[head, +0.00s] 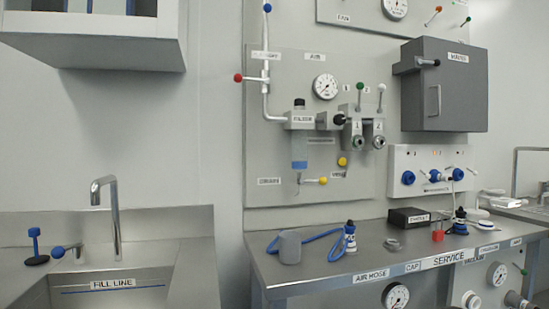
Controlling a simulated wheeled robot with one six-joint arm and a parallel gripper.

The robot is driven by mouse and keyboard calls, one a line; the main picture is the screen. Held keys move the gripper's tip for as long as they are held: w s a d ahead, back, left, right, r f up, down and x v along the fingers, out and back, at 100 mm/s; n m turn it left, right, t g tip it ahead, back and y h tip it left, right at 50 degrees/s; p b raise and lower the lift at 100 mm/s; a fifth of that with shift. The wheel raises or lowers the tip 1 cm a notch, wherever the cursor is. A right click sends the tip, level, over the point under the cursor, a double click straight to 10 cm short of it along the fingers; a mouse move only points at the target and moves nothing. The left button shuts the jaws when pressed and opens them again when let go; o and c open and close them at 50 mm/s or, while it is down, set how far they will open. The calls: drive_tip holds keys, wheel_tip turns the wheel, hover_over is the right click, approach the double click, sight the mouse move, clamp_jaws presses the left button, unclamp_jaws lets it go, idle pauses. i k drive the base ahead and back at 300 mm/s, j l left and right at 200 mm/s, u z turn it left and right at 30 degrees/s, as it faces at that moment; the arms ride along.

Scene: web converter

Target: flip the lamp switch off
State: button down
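I cannot pick out a lamp or a switch marked for one in the head view. A dark grey wall box (450,100) with a small label and a handle at its upper left hangs on the right; its door looks closed. Below it is a white panel (432,163) with blue round fittings and small marks too small to read. My gripper is not in view.
A steel service bench (340,272) holds a grey cup (290,247), a blue hose (320,238), a black box (409,217) and a red block (437,232). A gauge-and-valve panel (270,170) is behind it. A sink with a tap (115,215) stands left.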

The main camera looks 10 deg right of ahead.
sight(524, 201)
drive_tip(key=z, duration=1.55)
